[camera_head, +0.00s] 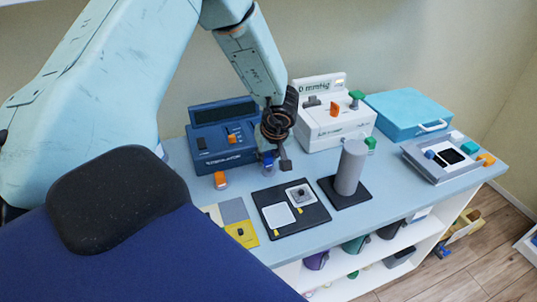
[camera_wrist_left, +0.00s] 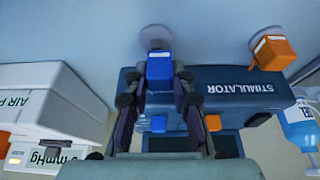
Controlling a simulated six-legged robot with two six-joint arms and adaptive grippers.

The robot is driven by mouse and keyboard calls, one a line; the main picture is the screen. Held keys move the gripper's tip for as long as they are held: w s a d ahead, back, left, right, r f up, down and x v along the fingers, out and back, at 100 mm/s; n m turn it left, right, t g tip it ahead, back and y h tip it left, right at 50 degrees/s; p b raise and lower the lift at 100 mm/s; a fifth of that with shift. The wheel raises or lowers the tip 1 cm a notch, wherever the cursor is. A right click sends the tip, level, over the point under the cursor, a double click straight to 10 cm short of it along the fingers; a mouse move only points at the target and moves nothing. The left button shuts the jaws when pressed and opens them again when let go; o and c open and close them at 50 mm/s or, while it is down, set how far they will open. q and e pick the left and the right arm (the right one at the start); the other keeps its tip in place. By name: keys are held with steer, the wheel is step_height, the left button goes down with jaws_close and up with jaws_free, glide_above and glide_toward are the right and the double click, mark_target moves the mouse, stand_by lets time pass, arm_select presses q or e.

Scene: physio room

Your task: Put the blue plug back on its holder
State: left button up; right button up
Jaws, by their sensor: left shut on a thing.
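The blue plug (camera_wrist_left: 160,66) is a small block with a white top edge, between the fingertips of my left gripper (camera_wrist_left: 161,82) in the left wrist view. The gripper is shut on it. A pale round holder (camera_wrist_left: 156,36) shows right behind the plug; I cannot tell whether they touch. In the head view my left gripper (camera_head: 277,148) points down just right of the blue stimulator (camera_head: 208,157), and the blue plug (camera_head: 268,158) shows low beside the fingers, close to the table. My right gripper is not in view.
An orange plug (camera_head: 220,180) stands on a similar round holder left of my gripper. A white pressure unit (camera_head: 345,125) stands behind right. A grey cylinder (camera_head: 350,168) on a dark base and a black tray (camera_head: 266,205) are near. The blue-grey tabletop (camera_head: 395,195) has free room at right.

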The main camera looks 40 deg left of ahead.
arm_select(q)
steer(key=shift+s, duration=0.1)
steer(key=shift+d+r, duration=0.1)
steer(key=shift+d, duration=0.05)
stand_by(0.5)
steer(key=shift+w+p, duration=0.2)
steer(key=shift+p, duration=0.2)
stand_by(0.4)
stand_by(0.4)
steer(key=shift+f+b, duration=0.45)
steer(key=shift+f, duration=0.75)
stand_by(0.4)
stand_by(0.4)
